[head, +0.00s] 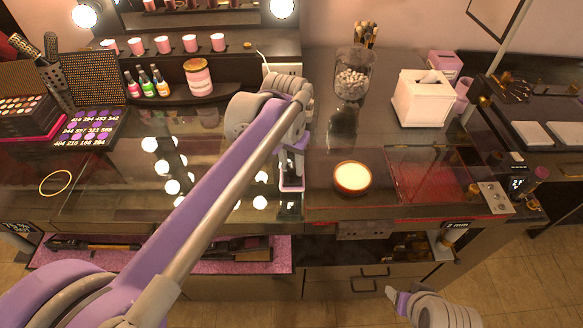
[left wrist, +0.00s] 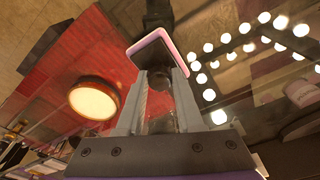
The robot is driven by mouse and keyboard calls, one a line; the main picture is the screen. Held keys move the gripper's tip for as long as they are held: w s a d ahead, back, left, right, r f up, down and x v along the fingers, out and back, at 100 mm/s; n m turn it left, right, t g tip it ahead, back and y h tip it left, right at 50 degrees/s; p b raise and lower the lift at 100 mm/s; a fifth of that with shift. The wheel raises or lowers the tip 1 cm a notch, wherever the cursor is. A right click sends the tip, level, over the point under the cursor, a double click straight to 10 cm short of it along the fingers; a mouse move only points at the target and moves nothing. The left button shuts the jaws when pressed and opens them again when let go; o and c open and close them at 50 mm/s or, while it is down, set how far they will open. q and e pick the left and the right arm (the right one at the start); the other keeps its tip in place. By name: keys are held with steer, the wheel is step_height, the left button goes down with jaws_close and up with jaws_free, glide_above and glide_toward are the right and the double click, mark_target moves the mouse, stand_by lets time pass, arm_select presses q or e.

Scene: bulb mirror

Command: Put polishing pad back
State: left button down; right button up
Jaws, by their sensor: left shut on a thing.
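The polishing pad, a small dark rectangular block with a pale pink edge, is in the left wrist view (left wrist: 158,52) between the fingertips of my left gripper (left wrist: 160,85). In the head view the pad (head: 291,184) shows below my left gripper (head: 292,160), over the dark glossy vanity top. The gripper is shut on it; I cannot tell the exact gap between pad and surface. My right gripper (head: 398,298) is at the lower right, low in front of the drawers, small and partly turned away; its jaws are unclear.
A lit candle (head: 352,177) stands close right of the held pad. An open pink-lined drawer (head: 270,266) is below the front edge. A gold ring (head: 55,183) lies left.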

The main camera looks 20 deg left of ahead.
mark_target(289, 178)
arm_select(q)
steer(key=shift+f, duration=0.65)
steer(key=shift+f, duration=0.25)
steer(key=c, duration=0.5)
jaws_free()
steer(key=shift+r, duration=0.1)
steer(key=shift+c, duration=0.2)
step_height(289, 178, up, 12)
steer(key=s, duration=0.2)
steer(key=s+a+f+n+t, duration=0.1)
steer(key=s+a+f+t, duration=0.1)
steer(key=s+f, duration=0.7)
steer(key=s+a+f+n+t, duration=0.1)
steer(key=s+a+f+t, duration=0.1)
steer(key=s+f, duration=0.7)
steer(key=shift+s+a+f+p, duration=0.15)
steer(key=shift+a+f+p, duration=0.25)
steer(key=shift+f, duration=0.5)
